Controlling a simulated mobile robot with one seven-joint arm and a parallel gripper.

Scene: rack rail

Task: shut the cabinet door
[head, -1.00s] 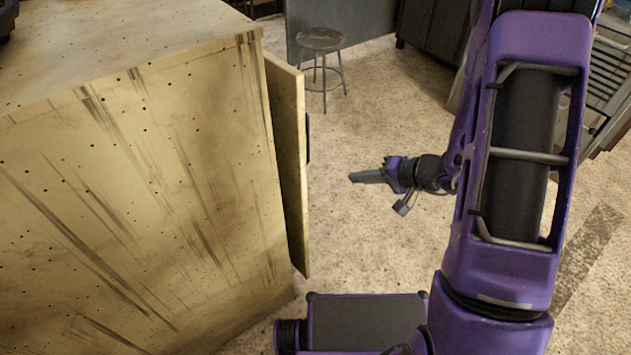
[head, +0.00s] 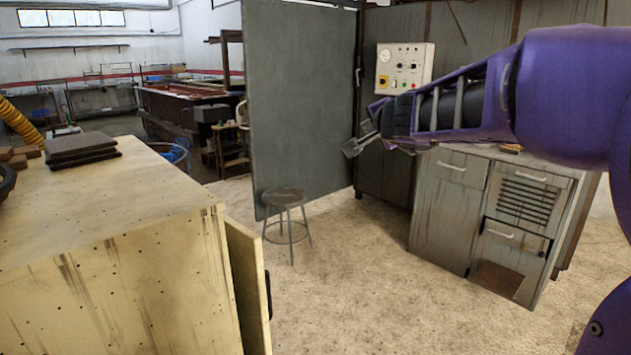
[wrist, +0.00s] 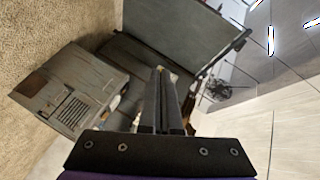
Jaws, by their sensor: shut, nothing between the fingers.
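The yellow, stained cabinet (head: 110,290) stands at the left in the head view. Its door (head: 246,280) stands ajar at the cabinet's right side, with a dark handle (head: 268,295) on its outer face. The lower part of the door is cut off by the frame. My gripper (head: 352,150) is raised, to the right of and well above the door in the picture, touching nothing that I can see. In the wrist view my gripper (wrist: 161,75) is shut and empty, with its fingers side by side. The yellow cabinet door cannot be made out there.
A stool (head: 286,200) stands on the floor beyond the door, before a grey panel (head: 300,100). A grey drawer cabinet (head: 450,215) stands at the right, also in the wrist view (wrist: 75,90). Dark flat items (head: 82,147) lie on the yellow cabinet. The floor between is clear.

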